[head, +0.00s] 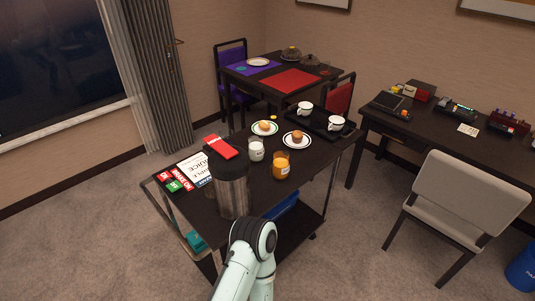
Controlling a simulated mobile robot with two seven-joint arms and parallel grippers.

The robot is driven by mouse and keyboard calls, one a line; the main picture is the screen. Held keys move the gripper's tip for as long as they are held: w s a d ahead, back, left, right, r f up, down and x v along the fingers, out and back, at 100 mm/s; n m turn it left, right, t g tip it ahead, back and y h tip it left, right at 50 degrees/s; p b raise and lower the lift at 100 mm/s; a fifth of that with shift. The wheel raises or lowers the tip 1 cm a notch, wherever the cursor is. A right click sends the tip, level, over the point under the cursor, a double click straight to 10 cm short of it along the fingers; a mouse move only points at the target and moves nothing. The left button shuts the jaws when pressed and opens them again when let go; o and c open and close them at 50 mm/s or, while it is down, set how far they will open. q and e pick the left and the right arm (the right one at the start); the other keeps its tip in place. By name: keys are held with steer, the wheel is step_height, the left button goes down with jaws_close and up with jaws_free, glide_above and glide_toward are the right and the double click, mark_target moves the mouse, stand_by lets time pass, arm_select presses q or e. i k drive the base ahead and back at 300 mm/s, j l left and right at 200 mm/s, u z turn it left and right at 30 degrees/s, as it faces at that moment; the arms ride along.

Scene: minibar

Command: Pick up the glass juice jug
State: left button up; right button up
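A small clear container of orange juice (280,167) stands upright on the dark serving cart (262,203), right of the cart's middle. It is the only vessel showing juice; I cannot tell if it is a jug or a glass. A container of white liquid (256,149) stands just left of it. One pale arm of mine rises from the bottom edge to a dark joint below the dispenser. Neither gripper is in view.
Two plates with bread rolls (264,128) and a black tray (316,124) with two white cups (336,123) occupy the cart's far end. Printed signs (190,170) lie at its left. A beige chair (463,197) stands right of the cart, with carpet between.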

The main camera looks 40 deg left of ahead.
mark_target(280, 166)
steer(key=i+u, duration=0.15)
steer(key=u, duration=0.25)
steer(key=i+l+u, duration=0.1)
steer(key=u, duration=0.25)
steer(key=i+l+u, duration=0.1)
steer(key=u, duration=0.3)
steer(key=l+u, duration=0.25)
steer(key=u, duration=0.15)
steer(key=i+l+u, duration=0.15)
steer(key=u, duration=0.3)
steer(key=i+l+u, duration=0.15)
steer(key=l+u, duration=0.15)
steer(key=u, duration=0.15)
steer(key=i+l+u, duration=0.1)
steer(key=l+u, duration=0.15)
steer(key=u, duration=0.15)
